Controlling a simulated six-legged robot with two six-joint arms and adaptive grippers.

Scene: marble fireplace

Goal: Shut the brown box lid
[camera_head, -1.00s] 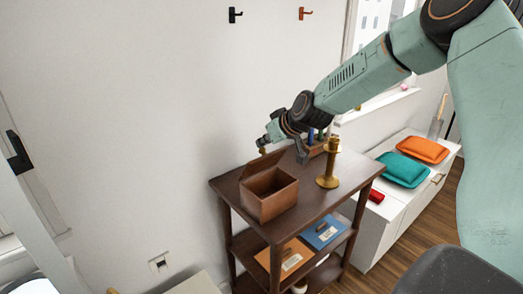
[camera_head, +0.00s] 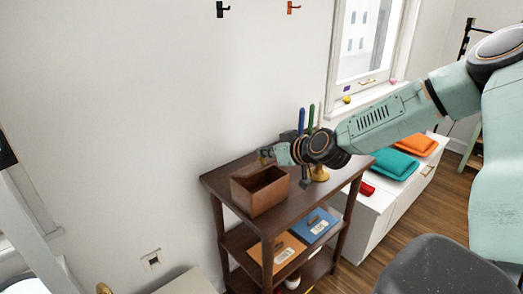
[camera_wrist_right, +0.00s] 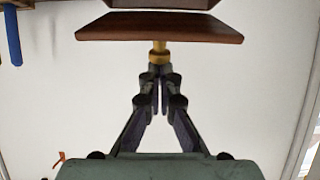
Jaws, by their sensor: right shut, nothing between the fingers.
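The brown box (camera_head: 256,194) stands on the top shelf of a dark wooden stand. Its top looks open in the head view, and its lid is hard to make out there. In the right wrist view the lid (camera_wrist_right: 160,28) is a flat brown slab, with the edge of the box (camera_wrist_right: 160,4) at the top of the picture. My right gripper (camera_head: 266,154) is behind the box's rim, shut and empty. In the wrist view its yellow tips (camera_wrist_right: 159,54) meet the lid's edge; I cannot tell whether they touch it. My left gripper is not in view.
The shelf unit (camera_head: 308,207) holds a brass candlestick (camera_head: 320,174), partly hidden by my right arm, and a holder with blue and green sticks (camera_head: 310,118) behind. Blue and orange folders lie below. A white cabinet (camera_head: 377,212) with cushions stands to the right.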

